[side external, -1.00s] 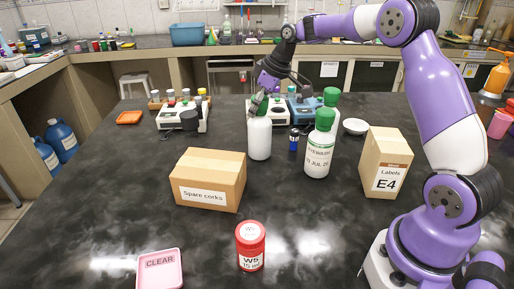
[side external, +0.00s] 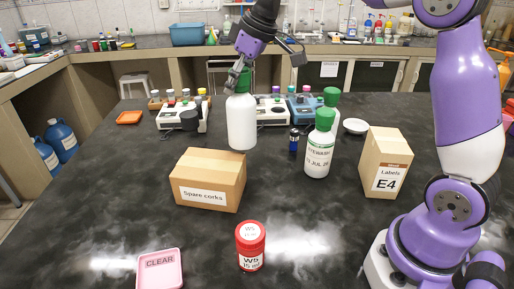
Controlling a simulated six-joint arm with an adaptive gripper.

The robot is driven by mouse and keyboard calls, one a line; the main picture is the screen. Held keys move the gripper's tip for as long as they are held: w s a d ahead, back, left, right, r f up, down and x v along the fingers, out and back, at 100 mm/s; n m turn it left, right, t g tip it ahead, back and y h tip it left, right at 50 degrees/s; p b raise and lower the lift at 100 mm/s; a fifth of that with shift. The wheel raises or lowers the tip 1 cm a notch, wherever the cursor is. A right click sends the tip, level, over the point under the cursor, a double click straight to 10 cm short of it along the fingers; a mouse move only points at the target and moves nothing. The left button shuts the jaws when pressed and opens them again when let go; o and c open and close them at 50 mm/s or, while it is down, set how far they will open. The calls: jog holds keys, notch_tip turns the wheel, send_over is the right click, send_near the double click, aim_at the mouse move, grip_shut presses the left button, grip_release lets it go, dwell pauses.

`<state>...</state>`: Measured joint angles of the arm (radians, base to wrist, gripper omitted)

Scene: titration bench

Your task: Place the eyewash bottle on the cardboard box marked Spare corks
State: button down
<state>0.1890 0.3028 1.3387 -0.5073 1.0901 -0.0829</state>
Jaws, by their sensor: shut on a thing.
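My gripper (side external: 239,82) is shut on the green cap of a white bottle (side external: 242,123) and holds it upright, seemingly above the bench, behind the box. No label shows on the side of this bottle facing the camera. The cardboard box marked Spare corks (side external: 207,181) stands closed on the bench, its flat top bare. A similar white bottle with a green cap and a label reading Eyewash (side external: 319,150) stands on the bench to the right. Another green-capped bottle (side external: 331,98) stands behind it, mostly hidden.
A Labels E4 box (side external: 385,163) stands at the right, with a small dark vial (side external: 294,140) and white dish (side external: 355,126) nearby. A red-lidded jar (side external: 250,247) and pink CLEAR tray (side external: 160,270) are in front. Instruments (side external: 183,117) stand behind. The bench left of the box is clear.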

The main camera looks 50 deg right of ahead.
jog(key=w+a+r, duration=0.1)
jog(key=a+r, duration=0.2)
jog(key=a, duration=0.6)
jog(key=f, duration=0.4)
jog(key=shift+w+f, duration=0.1)
jog(key=shift+w, duration=0.15)
jog(key=shift+c, duration=1.6)
grip_release()
jog(key=shift+f, duration=0.15)
